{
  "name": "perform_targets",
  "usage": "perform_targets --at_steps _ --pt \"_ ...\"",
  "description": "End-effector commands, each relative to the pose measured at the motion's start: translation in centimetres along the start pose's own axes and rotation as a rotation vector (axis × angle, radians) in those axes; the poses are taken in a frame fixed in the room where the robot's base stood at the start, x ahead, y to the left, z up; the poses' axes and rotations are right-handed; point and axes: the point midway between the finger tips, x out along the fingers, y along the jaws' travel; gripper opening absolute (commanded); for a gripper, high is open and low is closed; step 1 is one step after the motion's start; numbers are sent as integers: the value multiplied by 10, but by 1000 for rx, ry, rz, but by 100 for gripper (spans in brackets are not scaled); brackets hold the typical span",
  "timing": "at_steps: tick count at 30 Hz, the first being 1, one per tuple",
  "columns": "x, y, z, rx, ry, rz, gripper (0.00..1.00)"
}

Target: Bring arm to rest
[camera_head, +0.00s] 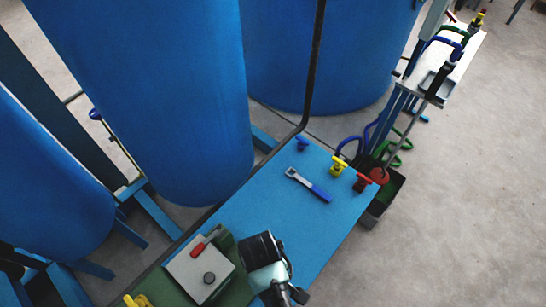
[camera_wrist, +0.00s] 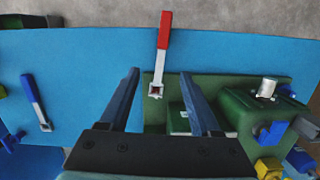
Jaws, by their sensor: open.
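In the wrist view, my gripper (camera_wrist: 160,75) is open, its two dark fingers spread wide with nothing held between them. A wrench with a red handle (camera_wrist: 164,30) points away from me there; its square silver end shows between the fingers, over a green base. A blue-handled wrench (camera_wrist: 35,95) lies to the left on the blue tabletop (camera_wrist: 90,60). It also shows in the head view (camera_head: 308,185). In the head view, part of my arm (camera_head: 265,262) hangs over the near end of the table, and my fingers cannot be made out.
Large blue tanks (camera_head: 150,80) stand left of and behind the table. Yellow (camera_head: 338,165) and red (camera_head: 362,181) valve parts and a hose stand (camera_head: 455,65) are at the far end. Floor is clear at right.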

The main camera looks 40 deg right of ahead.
Motion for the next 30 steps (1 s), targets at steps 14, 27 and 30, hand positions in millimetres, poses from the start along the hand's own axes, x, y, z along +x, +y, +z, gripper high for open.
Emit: perform_targets --at_steps 14,27,30 --pt "-19 4 -14 0 46 20 64" --pt "-252 19 -198 20 866 248 64" --pt "-325 9 -219 24 1078 269 64"
